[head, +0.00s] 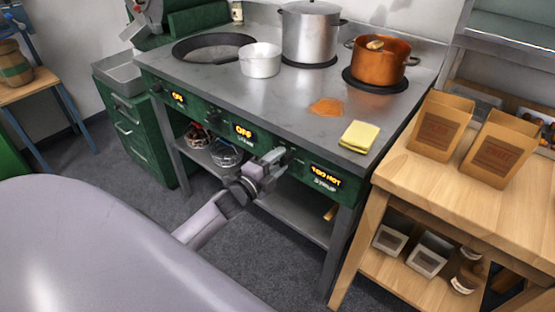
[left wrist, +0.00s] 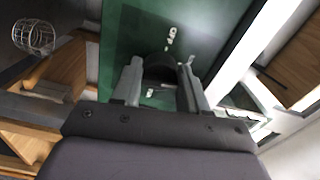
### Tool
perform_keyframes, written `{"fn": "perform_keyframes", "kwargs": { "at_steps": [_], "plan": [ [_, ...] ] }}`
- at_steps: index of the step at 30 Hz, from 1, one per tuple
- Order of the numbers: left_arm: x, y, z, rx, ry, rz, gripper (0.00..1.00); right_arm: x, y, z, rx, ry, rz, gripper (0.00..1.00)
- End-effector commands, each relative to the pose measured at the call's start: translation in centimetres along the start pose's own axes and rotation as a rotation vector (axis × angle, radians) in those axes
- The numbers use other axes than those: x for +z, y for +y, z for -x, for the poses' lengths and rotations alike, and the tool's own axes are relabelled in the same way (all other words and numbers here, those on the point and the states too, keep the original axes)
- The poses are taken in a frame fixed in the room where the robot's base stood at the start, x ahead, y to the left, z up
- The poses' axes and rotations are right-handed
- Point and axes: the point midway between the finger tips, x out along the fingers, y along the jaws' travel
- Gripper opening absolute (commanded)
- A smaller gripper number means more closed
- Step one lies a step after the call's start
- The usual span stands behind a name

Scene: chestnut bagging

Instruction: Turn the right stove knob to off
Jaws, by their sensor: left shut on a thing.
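The right stove knob (head: 288,155) is a dark knob on the green front panel, just left of a lit label (head: 326,177) that seems to read "TOO HOT" above "SYRUP". My left gripper (head: 272,163) is at this knob, its jaws shut around it. In the left wrist view the dark knob (left wrist: 160,68) sits between the two grey fingers of the gripper (left wrist: 161,80). The fingers partly hide it, and its exact angle cannot be told. My right gripper is not in view.
A copper pot (head: 380,65) stands at the stove's back right, beside a steel pot (head: 310,35) and a white pan (head: 260,62). A yellow sponge (head: 359,137) and an orange spill (head: 325,107) lie near the front edge. A wooden table (head: 470,205) with paper bags (head: 440,125) adjoins right.

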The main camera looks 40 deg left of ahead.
Motion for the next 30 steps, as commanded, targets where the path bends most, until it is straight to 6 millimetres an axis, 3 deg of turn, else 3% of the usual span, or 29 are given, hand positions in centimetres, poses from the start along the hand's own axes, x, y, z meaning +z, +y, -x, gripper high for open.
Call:
{"fn": "perform_keyframes", "kwargs": {
  "at_steps": [30],
  "plan": [
    [-0.1, 0.4, 0.1, 0.003, -0.002, 0.963, 0.13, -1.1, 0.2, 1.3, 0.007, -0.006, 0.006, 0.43]
  ]
}}
